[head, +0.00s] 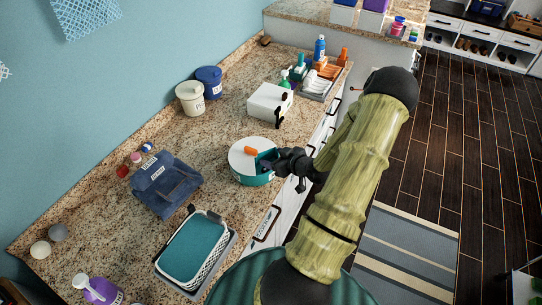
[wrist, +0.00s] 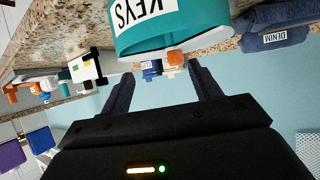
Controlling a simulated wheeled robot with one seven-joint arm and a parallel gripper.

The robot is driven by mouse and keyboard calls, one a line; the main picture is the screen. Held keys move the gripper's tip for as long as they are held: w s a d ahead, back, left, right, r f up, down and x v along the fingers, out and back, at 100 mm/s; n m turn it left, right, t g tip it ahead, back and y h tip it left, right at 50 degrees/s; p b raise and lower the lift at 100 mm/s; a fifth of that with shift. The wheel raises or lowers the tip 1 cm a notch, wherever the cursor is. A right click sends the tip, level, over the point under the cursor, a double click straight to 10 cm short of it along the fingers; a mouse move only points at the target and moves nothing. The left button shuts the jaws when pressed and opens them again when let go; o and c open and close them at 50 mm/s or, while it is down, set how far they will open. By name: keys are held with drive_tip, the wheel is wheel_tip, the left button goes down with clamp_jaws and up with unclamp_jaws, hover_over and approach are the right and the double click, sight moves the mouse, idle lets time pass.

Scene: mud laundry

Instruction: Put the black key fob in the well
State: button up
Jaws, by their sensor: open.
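The round tub (head: 246,176) has a teal side and a white top with a teal, wedge-shaped well (head: 266,157) in it. An orange piece (head: 250,150) sits on the top. In the wrist view the tub (wrist: 190,20) appears upside down with a KEYS label. My gripper (head: 272,164) is at the tub's right side, over or beside the well. In the wrist view its two fingers (wrist: 160,84) are apart, with no object clearly held between them. I cannot pick out the black key fob for sure; my gripper covers part of the well.
A white box (head: 268,102) with black parts stands behind the tub. A folded denim pile (head: 165,187) lies left, and a teal-lined basket (head: 192,249) stands in front. Blue (head: 208,80) and cream (head: 189,98) canisters stand by the wall. Bare counter (head: 210,130) shows between them.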

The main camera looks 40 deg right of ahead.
drive_tip(key=b+v, duration=0.1)
drive_tip(key=v, duration=0.8)
drive_tip(key=shift+s, duration=0.2)
